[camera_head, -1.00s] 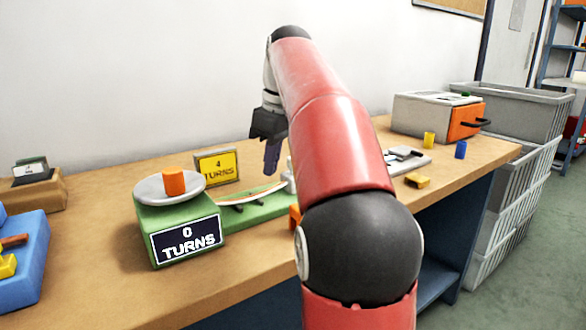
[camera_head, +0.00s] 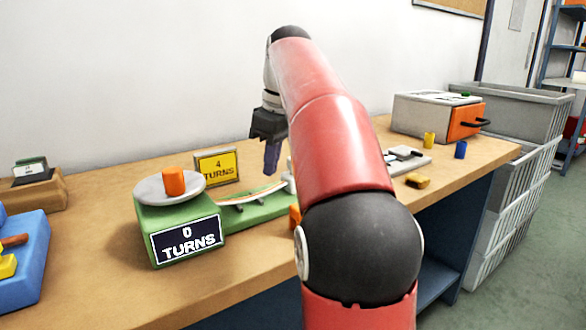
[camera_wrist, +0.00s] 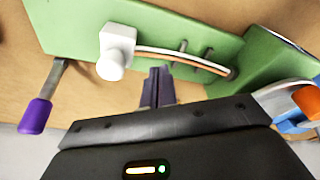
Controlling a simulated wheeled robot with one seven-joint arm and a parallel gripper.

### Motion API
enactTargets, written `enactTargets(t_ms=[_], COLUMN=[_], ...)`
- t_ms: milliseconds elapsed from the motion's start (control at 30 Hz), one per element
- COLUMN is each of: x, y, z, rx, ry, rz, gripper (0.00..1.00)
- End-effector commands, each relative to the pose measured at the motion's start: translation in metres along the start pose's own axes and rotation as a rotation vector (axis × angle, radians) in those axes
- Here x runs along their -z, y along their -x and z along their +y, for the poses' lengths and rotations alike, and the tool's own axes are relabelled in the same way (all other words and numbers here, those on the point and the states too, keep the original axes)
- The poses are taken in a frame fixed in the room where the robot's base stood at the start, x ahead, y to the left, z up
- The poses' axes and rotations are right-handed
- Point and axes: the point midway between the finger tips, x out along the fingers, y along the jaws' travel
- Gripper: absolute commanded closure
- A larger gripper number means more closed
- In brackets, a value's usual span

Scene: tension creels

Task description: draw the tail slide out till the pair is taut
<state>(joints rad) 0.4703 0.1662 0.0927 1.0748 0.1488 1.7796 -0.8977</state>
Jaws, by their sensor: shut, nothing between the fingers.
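The green creel base (camera_head: 258,213) stands on the bench, and its sign (camera_head: 187,241) reads 0 TURNS. A round grey plate (camera_head: 152,190) with an orange knob (camera_head: 174,181) tops its left end. A pale and orange pair of cords (camera_head: 262,192) runs along the base. In the wrist view the pair (camera_wrist: 180,55) bows between a white block (camera_wrist: 116,48) and a dark hole, passing two small posts. A purple handle (camera_wrist: 36,115) on a grey shaft sticks out at the base edge. My gripper (camera_head: 271,170) is shut and empty above the base, its fingers (camera_wrist: 157,85) beside the pair.
A yellow sign (camera_head: 217,167) reading 4 TURNS stands behind the base. A blue tray (camera_head: 30,250) lies at left. A grey box with an orange front (camera_head: 465,122) and small blocks stand at right. My arm hides part of the bench.

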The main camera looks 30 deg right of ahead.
Motion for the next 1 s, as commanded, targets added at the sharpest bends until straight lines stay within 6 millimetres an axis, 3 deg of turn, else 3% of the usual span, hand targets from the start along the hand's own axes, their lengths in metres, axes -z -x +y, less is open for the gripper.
enactTargets(t_ms=[1000], x=[-0.010], y=[0.002], z=[0.018], rx=[0.001], ry=[-0.001], rz=[-0.001], gripper=[1.00])
